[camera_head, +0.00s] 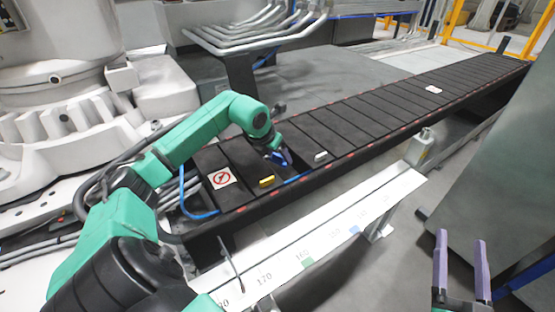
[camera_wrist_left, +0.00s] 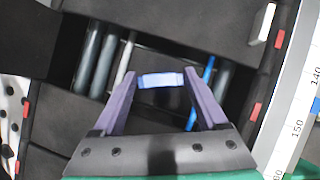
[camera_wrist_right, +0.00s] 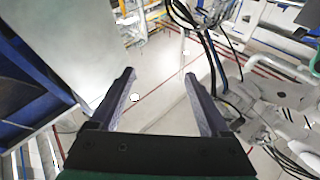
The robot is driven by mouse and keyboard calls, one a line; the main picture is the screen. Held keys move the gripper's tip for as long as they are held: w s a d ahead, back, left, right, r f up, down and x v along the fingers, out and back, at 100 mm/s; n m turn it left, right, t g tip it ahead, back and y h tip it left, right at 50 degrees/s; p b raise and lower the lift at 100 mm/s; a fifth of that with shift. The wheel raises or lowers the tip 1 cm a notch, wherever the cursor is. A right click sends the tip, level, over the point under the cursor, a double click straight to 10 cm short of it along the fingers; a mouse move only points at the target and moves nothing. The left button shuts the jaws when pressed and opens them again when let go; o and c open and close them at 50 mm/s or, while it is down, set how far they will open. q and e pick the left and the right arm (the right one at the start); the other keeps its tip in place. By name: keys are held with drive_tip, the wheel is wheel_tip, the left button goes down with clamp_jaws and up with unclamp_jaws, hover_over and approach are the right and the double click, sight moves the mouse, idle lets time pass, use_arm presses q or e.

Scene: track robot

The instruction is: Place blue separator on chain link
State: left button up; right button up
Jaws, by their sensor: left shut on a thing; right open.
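The chain (camera_head: 365,115) is a long black link track running from the lower left to the upper right in the head view. My left gripper (camera_head: 280,157) is over its near part. In the left wrist view, my left gripper (camera_wrist_left: 162,80) is shut on the blue separator (camera_wrist_left: 161,81), a short blue block held between the purple fingertips, above a gap in the chain showing grey tubes (camera_wrist_left: 100,60). I cannot tell whether the separator touches a link. My right gripper (camera_head: 462,264) is open and empty at the lower right; it also shows in the right wrist view (camera_wrist_right: 162,84).
A yellow separator (camera_head: 267,181) and a white one (camera_head: 321,156) sit on the chain, with another white piece (camera_head: 434,89) farther along. A sign (camera_head: 221,178) lies at the near end. A white numbered rail (camera_head: 330,235) runs along the front. A blue hose (camera_head: 196,213) lies near the chain.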

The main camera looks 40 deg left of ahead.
sight(276, 157)
use_arm(q)
drive_tip(key=shift+f, duration=0.55)
use_arm(e)
drive_tip(key=shift+t+y, duration=0.3)
drive_tip(key=shift+t, duration=0.3)
drive_tip(key=r, duration=0.4)
drive_tip(key=shift+w+d+r, duration=0.1)
drive_tip(key=shift+d+r, duration=0.2)
drive_tip(key=shift+r, duration=0.1)
use_arm(q)
drive_tip(key=o, duration=1.2)
use_arm(e)
drive_tip(key=shift+r, duration=0.1)
